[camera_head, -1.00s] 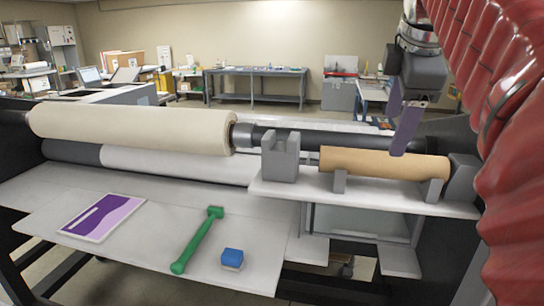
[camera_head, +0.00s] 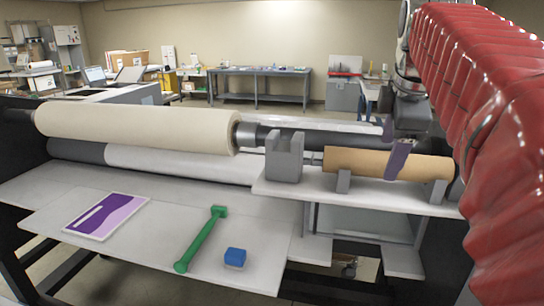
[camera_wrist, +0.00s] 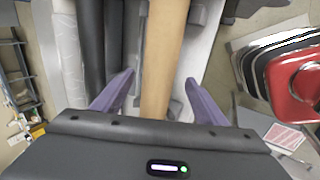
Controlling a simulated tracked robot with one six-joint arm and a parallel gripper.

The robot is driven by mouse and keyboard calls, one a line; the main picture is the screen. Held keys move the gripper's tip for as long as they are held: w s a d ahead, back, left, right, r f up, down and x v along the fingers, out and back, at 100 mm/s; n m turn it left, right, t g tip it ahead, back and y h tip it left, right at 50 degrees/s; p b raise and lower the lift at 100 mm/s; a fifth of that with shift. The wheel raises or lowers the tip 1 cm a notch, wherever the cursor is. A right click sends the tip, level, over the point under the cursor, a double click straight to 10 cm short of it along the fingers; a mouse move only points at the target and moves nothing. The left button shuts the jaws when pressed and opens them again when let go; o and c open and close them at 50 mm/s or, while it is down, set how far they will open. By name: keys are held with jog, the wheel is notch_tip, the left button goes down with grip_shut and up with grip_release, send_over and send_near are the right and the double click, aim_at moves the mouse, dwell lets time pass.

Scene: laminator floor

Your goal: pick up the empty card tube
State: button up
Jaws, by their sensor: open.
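The empty card tube (camera_head: 350,162) is a plain tan-brown cylinder lying level on two grey cradles on the right shelf. It also shows in the wrist view (camera_wrist: 165,50), running up the picture between the two purple fingers. My gripper (camera_head: 394,147) is open over the right half of the tube. In the head view one finger hangs in front of the tube and hides a strip of it; the other shows behind it. In the wrist view my gripper (camera_wrist: 160,85) has a gap on both sides of the tube. I see no contact.
A large cream roll (camera_head: 140,128) lies on the machine to the left. A grey block (camera_head: 284,158) stands just left of the tube. The lower table holds a purple-and-white card (camera_head: 105,216), a green-handled tool (camera_head: 200,240) and a blue block (camera_head: 235,257). A red object (camera_wrist: 298,85) shows at right.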

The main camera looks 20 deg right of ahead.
aim_at(388, 157)
jog(key=shift+x, duration=1.9)
jog(key=shift+r, duration=0.1)
jog(key=shift+c, duration=0.5)
jog(key=c, duration=0.8)
